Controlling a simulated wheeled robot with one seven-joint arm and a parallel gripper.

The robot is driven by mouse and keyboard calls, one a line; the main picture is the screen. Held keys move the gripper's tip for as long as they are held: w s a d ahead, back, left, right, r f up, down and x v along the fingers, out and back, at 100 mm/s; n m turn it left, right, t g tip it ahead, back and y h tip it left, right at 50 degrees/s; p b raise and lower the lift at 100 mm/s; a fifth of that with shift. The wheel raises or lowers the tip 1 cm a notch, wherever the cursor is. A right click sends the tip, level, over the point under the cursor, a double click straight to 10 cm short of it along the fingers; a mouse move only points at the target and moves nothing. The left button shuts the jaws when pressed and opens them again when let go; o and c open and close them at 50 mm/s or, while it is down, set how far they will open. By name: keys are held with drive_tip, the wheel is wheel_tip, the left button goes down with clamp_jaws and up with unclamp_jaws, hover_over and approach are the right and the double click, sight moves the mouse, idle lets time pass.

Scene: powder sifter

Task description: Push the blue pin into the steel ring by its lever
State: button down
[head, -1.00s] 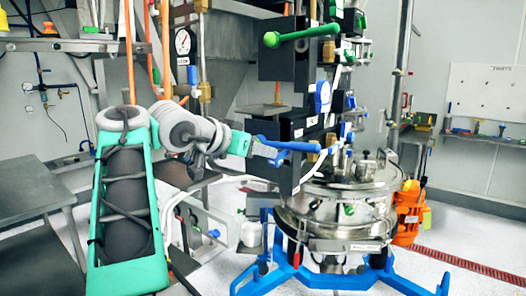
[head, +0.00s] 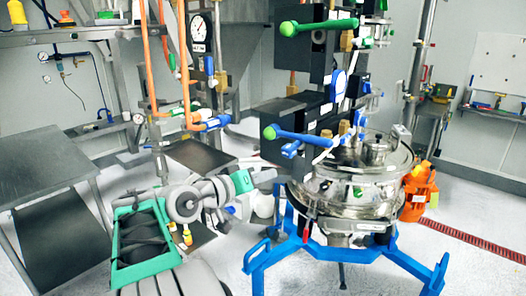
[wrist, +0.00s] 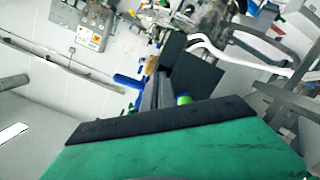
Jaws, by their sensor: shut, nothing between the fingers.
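No steel ring can be made out clearly. My gripper (head: 266,176) is shut and empty, below and slightly left of the knob, apparently apart from it. In the wrist view, the shut fingers (wrist: 158,92) point away from the camera, with a green knob (wrist: 183,99) close to their right.
A green lever (head: 325,26) sits on the upper black block (head: 305,50). The steel sifter (head: 335,190) stands on a blue frame (head: 320,244) behind and right. Orange pipes (head: 146,60) stand left of the blocks. A grey table (head: 50,170) is at left.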

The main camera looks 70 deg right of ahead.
sight(285, 149)
drive_tip(key=d+r, duration=0.1)
drive_tip(key=d, duration=0.1)
drive_tip(key=d+r+h+p, duration=0.1)
drive_tip(key=d, duration=0.1)
drive_tip(key=s+d+r+h+p, duration=0.1)
drive_tip(key=d, duration=0.1)
drive_tip(key=shift+r+n, duration=0.4)
drive_tip(key=shift+s+d+f, duration=0.1)
drive_tip(key=shift+s+d, duration=0.05)
drive_tip(key=shift+d, duration=0.1)
drive_tip(key=shift+s+d, duration=0.1)
drive_tip(key=shift+d, duration=0.1)
drive_tip(key=shift+f, duration=0.1)
